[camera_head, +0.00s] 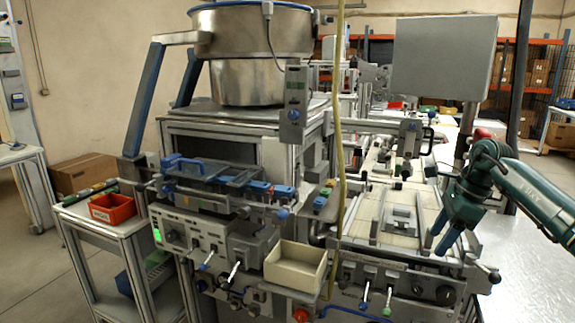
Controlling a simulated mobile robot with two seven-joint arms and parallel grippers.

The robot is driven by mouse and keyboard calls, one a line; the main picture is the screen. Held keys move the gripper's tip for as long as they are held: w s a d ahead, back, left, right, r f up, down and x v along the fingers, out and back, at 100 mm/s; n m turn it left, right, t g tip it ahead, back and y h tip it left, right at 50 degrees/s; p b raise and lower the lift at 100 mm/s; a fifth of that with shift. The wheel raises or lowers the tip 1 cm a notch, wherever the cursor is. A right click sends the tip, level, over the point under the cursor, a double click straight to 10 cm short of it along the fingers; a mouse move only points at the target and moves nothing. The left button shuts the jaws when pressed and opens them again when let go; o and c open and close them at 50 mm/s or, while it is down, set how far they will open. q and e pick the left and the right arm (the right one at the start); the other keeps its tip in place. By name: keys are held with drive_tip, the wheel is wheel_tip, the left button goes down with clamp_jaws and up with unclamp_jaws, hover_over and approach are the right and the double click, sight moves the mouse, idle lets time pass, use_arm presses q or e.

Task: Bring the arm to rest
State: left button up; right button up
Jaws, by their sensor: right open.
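My right arm (535,195) is teal and comes in from the right edge. Its gripper (443,238) is open and empty, with the fingers pointing down and slightly left. In the picture it overlaps the right side of the machine's conveyor section (399,218); I cannot tell how far above it hangs. My left gripper is out of view. No tape reel is clearly visible.
A large machine with a steel bowl (250,80) fills the middle. A beige open box (295,268) sits at its front. A red bin (113,208) rests on a side cart at left. A shiny table surface (530,265) at lower right looks bare.

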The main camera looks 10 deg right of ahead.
drive_tip(key=a+f+y, duration=0.3)
drive_tip(key=a+f, duration=0.1)
drive_tip(key=a, duration=0.4)
drive_tip(key=a+f+y, duration=0.2)
drive_tip(key=a+f, duration=0.2)
drive_tip(key=a, duration=0.5)
drive_tip(key=s+a+f+m+t+y, duration=0.1)
drive_tip(key=s+a+m+t+y, duration=0.15)
drive_tip(key=a+m+y, duration=0.4)
drive_tip(key=s+a+f+m+t+y, duration=0.2)
drive_tip(key=s+a+m, duration=0.2)
drive_tip(key=a, duration=0.5)
drive_tip(key=s+d+f+m+t+h, duration=0.1)
drive_tip(key=s+f+m+h, duration=0.3)
drive_tip(key=m, duration=0.7)
drive_tip(key=s+d+f+m+t+h+p, duration=0.1)
drive_tip(key=s+d+f+m+t+h, duration=0.1)
drive_tip(key=s+d+f+m+h, duration=0.2)
drive_tip(key=s+d+f+m+t+h, duration=0.1)
drive_tip(key=s+f+m+h, duration=0.4)
drive_tip(key=m, duration=1.5)
drive_tip(key=s+d+f, duration=0.1)
drive_tip(key=s+f, duration=0.2)
drive_tip(key=s, duration=0.4)
drive_tip(key=shift+d+f+t, duration=0.15)
drive_tip(key=shift+f+t, duration=0.2)
drive_tip(key=shift+f, duration=0.05)
drive_tip(key=shift+h, duration=0.25)
